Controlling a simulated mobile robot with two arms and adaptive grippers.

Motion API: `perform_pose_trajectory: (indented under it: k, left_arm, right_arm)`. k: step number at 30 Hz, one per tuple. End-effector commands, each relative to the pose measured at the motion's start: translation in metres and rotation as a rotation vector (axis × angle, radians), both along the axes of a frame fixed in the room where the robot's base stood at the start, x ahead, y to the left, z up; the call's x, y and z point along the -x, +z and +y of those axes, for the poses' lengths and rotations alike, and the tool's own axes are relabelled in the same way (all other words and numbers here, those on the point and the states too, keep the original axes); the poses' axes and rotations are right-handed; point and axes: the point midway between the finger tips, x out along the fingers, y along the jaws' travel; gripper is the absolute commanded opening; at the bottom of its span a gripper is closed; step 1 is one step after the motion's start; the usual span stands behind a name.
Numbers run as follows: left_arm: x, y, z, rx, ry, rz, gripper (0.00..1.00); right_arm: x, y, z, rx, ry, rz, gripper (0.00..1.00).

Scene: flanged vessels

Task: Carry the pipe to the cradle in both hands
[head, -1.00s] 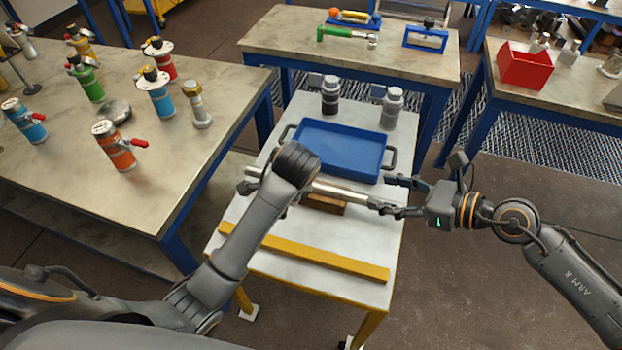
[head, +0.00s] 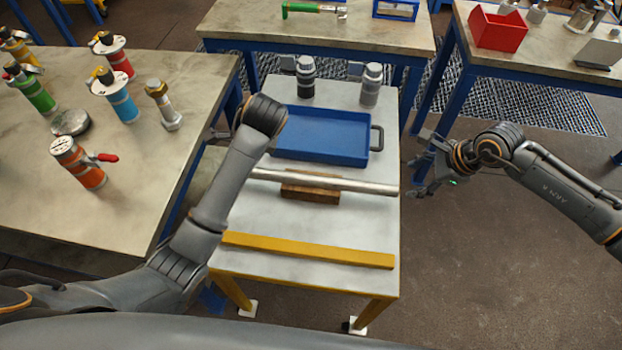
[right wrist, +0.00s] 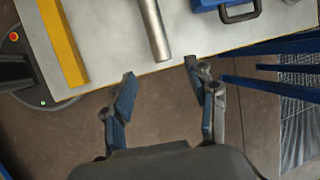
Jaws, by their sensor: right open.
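The pipe (head: 352,184), a bare metal tube, lies level across the wooden cradle (head: 312,195) on the white table. Its right end reaches close to the table's right edge, and its left part passes behind my left arm. The pipe's end also shows in the right wrist view (right wrist: 155,32), beyond the fingertips. My right gripper (head: 412,176) is open and empty, off the table's right edge and apart from the pipe; its spread fingers show in the right wrist view (right wrist: 160,76). My left gripper is mostly hidden behind its own arm, so its jaws cannot be made out.
A blue tray (head: 318,150) sits behind the pipe, with two capped bottles (head: 370,85) behind it. A yellow bar (head: 308,250) lies along the front of the table. A workbench (head: 150,190) with flanged vessels stands at left. Open floor lies to the right.

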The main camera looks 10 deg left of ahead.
Motion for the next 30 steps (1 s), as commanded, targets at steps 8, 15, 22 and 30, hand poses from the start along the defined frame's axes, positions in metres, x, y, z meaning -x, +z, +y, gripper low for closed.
perform_pose_trajectory:
  k: [8,15,22,30]
  left_arm:
    - [-0.012,-0.051,0.021,0.0,0.002,0.006,0.57]
    - [-0.022,-0.085,0.036,-0.001,0.002,0.004,0.57]
    - [-0.025,-0.097,0.041,0.0,0.001,0.001,0.57]
    - [-0.026,-0.098,0.042,0.0,0.001,0.001,0.57]
  right_arm:
    - [-0.013,-0.051,0.022,0.0,0.0,0.003,0.57]
    - [-0.022,-0.085,0.036,0.0,-0.001,0.004,0.57]
    - [-0.026,-0.097,0.042,-0.001,-0.001,0.0,0.57]
    - [-0.026,-0.098,0.042,0.0,-0.001,0.0,0.57]
